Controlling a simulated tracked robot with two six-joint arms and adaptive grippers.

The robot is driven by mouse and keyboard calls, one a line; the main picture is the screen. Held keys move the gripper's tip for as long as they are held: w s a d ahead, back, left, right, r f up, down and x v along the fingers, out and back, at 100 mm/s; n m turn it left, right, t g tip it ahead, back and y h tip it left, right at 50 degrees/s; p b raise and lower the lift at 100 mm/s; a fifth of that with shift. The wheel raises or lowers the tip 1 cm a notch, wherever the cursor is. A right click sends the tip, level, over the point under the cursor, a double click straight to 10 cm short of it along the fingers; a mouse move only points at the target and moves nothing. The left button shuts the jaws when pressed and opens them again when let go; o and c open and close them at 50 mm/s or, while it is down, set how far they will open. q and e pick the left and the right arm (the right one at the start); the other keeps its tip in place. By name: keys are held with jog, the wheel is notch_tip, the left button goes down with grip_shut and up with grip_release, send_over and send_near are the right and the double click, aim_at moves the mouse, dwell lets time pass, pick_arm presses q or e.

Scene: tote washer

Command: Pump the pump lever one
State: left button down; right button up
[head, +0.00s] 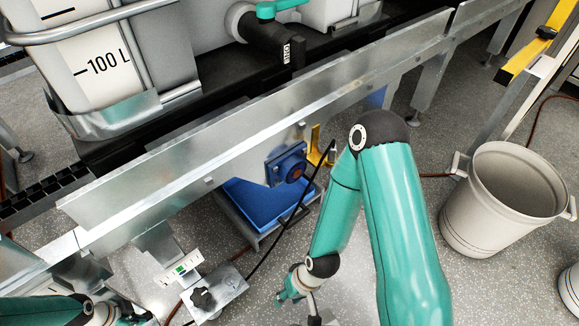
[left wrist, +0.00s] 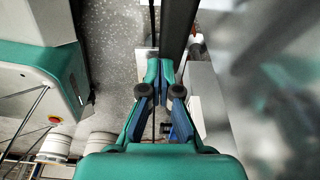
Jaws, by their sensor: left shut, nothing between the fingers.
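My left gripper shows in the left wrist view (left wrist: 160,66), its teal and blue fingers shut with nothing between them. In the head view my left arm enters at the bottom left corner; its fingers are not clear there. My right arm fills the middle of the head view, and its small far end with the right gripper (head: 289,290) hangs low above the floor; its finger state is unclear. A yellow bracket-like part (head: 317,147) stands beside a blue pump-like unit (head: 286,165) under the metal rail. I cannot tell whether it is the pump lever.
A long metal rail (head: 250,128) crosses in front of a white tank (head: 95,60). A blue tray (head: 262,205) lies below it. A box with a green light (head: 184,268) is at lower left. A grey bin (head: 492,215) and a yellow bar (head: 531,54) stand at right.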

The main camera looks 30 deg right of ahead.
pick_arm(q)
jog(key=shift+d+p+v, duration=0.25)
jog(key=shift+p+v, duration=0.7)
jog(key=shift+v, duration=0.25)
jog(key=shift+d+p+v, duration=0.25)
jog(key=shift+p+v, duration=0.65)
jog(key=shift+v, duration=0.3)
jog(key=shift+w, duration=0.1)
pick_arm(e)
notch_tip(320, 180, up, 4)
jog(key=shift+r, duration=0.1)
